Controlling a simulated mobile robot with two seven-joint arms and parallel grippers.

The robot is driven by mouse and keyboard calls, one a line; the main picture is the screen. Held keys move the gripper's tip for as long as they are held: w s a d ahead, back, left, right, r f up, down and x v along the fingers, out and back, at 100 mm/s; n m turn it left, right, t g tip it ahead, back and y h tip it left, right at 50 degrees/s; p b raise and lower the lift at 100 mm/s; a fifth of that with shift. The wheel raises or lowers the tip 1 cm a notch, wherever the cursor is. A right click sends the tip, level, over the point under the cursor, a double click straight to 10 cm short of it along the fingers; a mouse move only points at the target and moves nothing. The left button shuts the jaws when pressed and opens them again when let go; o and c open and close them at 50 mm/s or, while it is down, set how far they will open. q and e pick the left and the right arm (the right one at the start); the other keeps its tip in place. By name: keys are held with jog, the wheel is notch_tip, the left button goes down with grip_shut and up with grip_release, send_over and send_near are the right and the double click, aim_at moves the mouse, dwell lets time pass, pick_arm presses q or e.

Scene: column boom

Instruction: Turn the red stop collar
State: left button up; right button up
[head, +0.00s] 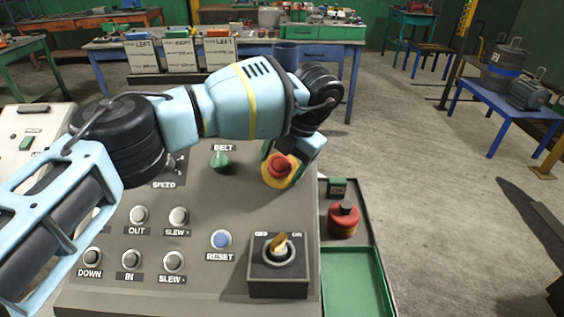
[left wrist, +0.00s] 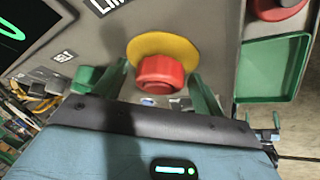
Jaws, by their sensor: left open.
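The red stop collar (head: 279,168) is a round red knob on a yellow disc, near the right edge of the grey control panel. In the left wrist view the collar (left wrist: 161,76) sits between the two green fingers, in front of the yellow disc (left wrist: 165,46). My left gripper (head: 284,160) reaches down to it from behind and is open, with one finger (left wrist: 204,98) on each side. Gaps show beside the collar in the wrist view. My arm hides part of the panel in the head view.
A boxed rotary switch (head: 278,265), a blue reset button (head: 221,239) and a green belt knob (head: 220,160) stand close by on the panel. A red and black round part (head: 344,219) sits right of the panel, behind a green tray (head: 352,283). Open floor lies right.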

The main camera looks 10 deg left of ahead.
pick_arm(q)
jog(key=v, duration=0.7)
jog(key=shift+r+b, duration=0.35)
jog(key=shift+r, duration=0.05)
pick_arm(e)
jog(key=shift+s+d+f, duration=0.1)
jog(key=shift+s+f, duration=0.2)
jog(key=shift+f, duration=0.15)
pick_arm(q)
jog(key=shift+d, duration=0.1)
